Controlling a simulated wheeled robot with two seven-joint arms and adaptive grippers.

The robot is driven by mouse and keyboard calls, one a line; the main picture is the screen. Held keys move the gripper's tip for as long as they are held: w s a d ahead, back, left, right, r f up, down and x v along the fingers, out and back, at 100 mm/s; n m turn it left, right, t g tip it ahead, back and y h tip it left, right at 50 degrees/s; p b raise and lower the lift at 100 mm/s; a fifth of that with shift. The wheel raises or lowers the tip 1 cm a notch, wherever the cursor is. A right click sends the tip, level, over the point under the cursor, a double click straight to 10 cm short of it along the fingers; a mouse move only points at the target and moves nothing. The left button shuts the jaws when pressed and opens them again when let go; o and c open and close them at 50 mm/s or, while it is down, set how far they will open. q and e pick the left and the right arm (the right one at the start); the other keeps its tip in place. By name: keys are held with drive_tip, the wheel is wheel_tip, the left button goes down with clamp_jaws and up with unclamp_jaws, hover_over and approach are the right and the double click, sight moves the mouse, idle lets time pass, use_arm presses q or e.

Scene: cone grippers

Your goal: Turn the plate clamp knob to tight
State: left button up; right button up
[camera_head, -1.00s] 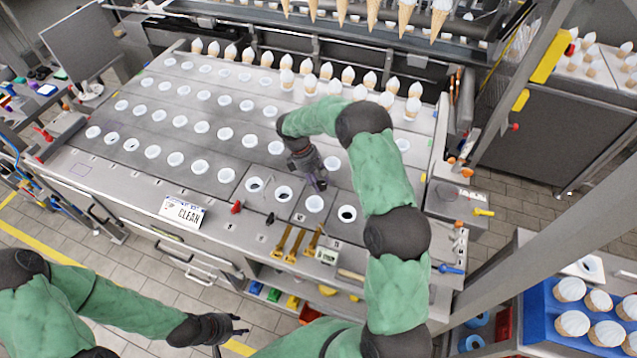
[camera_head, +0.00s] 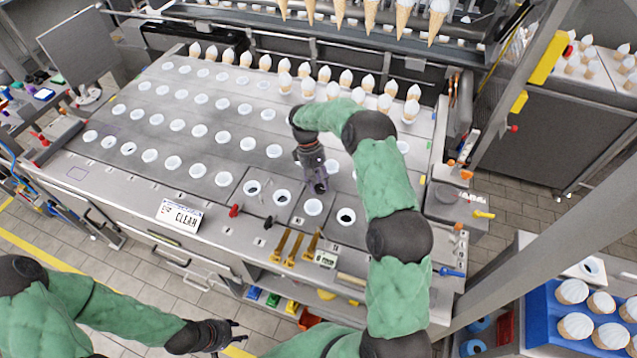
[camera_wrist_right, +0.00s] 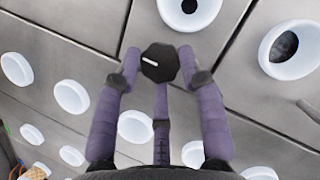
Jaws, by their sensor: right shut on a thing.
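The plate clamp knob (camera_wrist_right: 160,62) is a black, faceted knob with a white line across its top. In the right wrist view it sits between the purple fingers of my right gripper (camera_wrist_right: 158,70), which is shut on it. The white line runs nearly level, tilted slightly down to the right. In the head view my right gripper (camera_head: 319,187) points down at the plate deck (camera_head: 228,178), and its fingers hide the knob. My left gripper (camera_head: 237,332) is empty, its fingers apart, in front of the table's front edge.
White-rimmed cups (camera_head: 313,207) sit in rows of holes around my right gripper. A red knob (camera_head: 235,211) and a "CLEAN" sign (camera_head: 180,215) are near the front edge. Brass-coloured tools (camera_head: 296,247) lie to the right of them. Cones (camera_head: 345,78) stand along the back.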

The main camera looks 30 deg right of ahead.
drive_tip(key=shift+a+f, duration=0.1)
drive_tip(key=shift+a, duration=0.05)
drive_tip(key=o, duration=1.1)
drive_tip(key=v, duration=1.2)
